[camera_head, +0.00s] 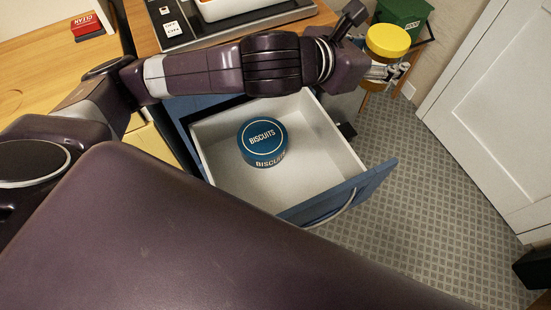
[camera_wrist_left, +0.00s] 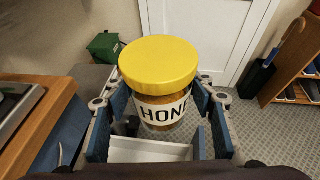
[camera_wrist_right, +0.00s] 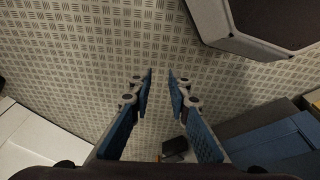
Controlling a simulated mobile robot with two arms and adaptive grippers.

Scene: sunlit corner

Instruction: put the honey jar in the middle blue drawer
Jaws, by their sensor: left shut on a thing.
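The honey jar, with a yellow lid (camera_head: 388,40) and a white label (camera_wrist_left: 163,113), is upright between the fingers of my left gripper (camera_wrist_left: 162,95). The gripper is shut on it and holds it beyond the far right corner of the open drawer in the head view, not over the inside. The open blue drawer (camera_head: 340,195) has a white inside; whether it is the middle one cannot be told, as my arm hides much of the cabinet. A blue biscuit tin (camera_head: 262,140) stands in it. My right gripper (camera_wrist_right: 160,75) is open and empty.
Free floor of the drawer shows around the tin. A green box (camera_head: 403,14) stands beyond the jar. The white door (camera_head: 500,110) is at the right. A desktop device (camera_head: 215,22) sits on the wooden top behind my left arm.

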